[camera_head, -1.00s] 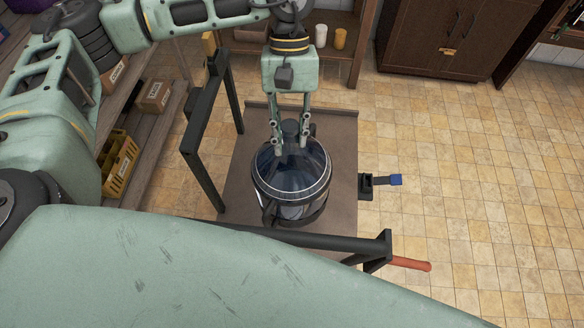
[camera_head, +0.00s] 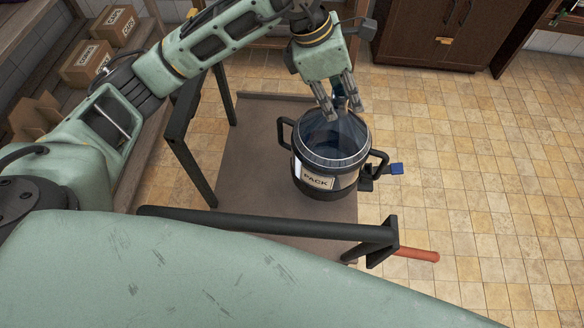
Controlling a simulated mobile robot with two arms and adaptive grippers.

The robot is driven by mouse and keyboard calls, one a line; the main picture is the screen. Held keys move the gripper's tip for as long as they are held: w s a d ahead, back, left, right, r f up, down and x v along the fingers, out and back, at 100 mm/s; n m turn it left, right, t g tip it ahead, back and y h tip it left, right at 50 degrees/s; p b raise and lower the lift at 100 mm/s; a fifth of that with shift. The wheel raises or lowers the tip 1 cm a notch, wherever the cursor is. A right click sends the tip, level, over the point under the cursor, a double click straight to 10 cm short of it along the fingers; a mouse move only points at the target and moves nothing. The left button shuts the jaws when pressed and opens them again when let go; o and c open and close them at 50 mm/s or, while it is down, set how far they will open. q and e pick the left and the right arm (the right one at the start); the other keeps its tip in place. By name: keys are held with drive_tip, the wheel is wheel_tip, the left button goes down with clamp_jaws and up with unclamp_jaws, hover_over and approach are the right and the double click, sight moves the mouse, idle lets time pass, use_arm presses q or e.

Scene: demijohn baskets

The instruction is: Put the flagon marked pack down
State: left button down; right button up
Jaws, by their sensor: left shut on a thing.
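The flagon marked PACK (camera_head: 352,136) is a bluish glass vessel in a dark basket with a black handle on each side. Its pale PACK label (camera_head: 316,180) faces me. My left gripper (camera_head: 345,108) comes down from above and is shut at the flagon's top, with the neck mostly hidden between its fingers. The flagon looks upright, over the right part of a brown platform (camera_head: 245,165), and overlaps the platform's right edge. I cannot tell whether its base touches the platform. My right gripper is not in view.
A black frame (camera_head: 260,224) borders the platform at the left and front, with a red handle (camera_head: 415,254) at front right. A blue-ended pedal (camera_head: 396,169) sticks out at the right. Cardboard boxes (camera_head: 88,62) stand on shelves at left. Tiled floor (camera_head: 480,200) lies clear at right.

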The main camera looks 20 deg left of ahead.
use_arm(q)
drive_tip(key=n, duration=0.1)
drive_tip(key=w+n, duration=0.1)
drive_tip(key=shift+w+d+n+t, duration=0.2)
drive_tip(key=shift+n+t, duration=0.2)
drive_tip(key=shift+w+a+f+n+y, duration=0.15)
drive_tip(key=shift+w+a+n+y, duration=0.05)
drive_tip(key=shift+w+n+y, duration=0.1)
drive_tip(key=w+a+f+p, duration=0.2)
drive_tip(key=w+a+f, duration=0.5)
drive_tip(key=a+f, duration=0.2)
drive_tip(key=shift+f, duration=0.8)
drive_tip(key=c, duration=1.8)
unclamp_jaws()
drive_tip(key=shift+s+f, duration=0.2)
drive_tip(key=shift+f, duration=0.05)
drive_tip(key=o, duration=0.4)
